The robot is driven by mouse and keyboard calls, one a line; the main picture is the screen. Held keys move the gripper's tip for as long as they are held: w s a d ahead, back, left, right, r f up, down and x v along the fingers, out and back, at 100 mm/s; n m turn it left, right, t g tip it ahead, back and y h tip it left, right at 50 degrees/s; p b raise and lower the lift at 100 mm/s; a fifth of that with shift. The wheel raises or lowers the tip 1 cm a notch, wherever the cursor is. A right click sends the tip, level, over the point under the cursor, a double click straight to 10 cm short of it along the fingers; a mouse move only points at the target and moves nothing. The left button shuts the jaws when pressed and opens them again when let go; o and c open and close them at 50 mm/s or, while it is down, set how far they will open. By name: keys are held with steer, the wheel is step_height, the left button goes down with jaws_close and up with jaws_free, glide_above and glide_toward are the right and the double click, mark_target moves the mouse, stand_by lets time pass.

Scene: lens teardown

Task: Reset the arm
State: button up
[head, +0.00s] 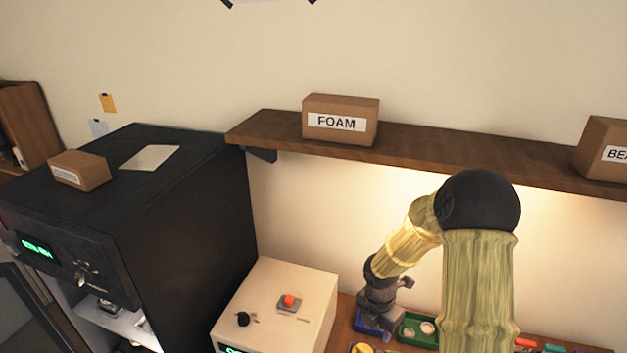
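My arm rises at the right of the head view, with bamboo-like links and a black round elbow. It bends over to the left and down. My gripper (378,318) is at its lower end, dark grey, above or beside a blue tray (370,328) and a green tray (408,335) on the bench. The fingers are small and dark here, and I cannot tell whether they are open or hold anything.
A wooden shelf (450,150) carries a FOAM box (340,120) and another box (603,150). A cream machine (275,300) with a red button (289,301) stands left of my gripper. A tall black cabinet (185,215) is further left, with a small box (79,170) on top.

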steer(key=s+r+m+t+b, duration=0.1)
steer(key=s+m+b, duration=0.3)
steer(key=m, duration=0.9)
steer(key=s+r+m+t+y+b, duration=0.1)
steer(key=s+r+m+b, duration=0.2)
steer(key=s+m, duration=0.6)
steer(key=m+b, duration=0.1)
steer(key=m, duration=0.3)
steer(key=shift+s+a+r+t+b, duration=0.25)
steer(key=shift+a+r+t+b, duration=0.05)
steer(key=shift+a+r+b, duration=0.1)
steer(key=shift+c, duration=0.4)
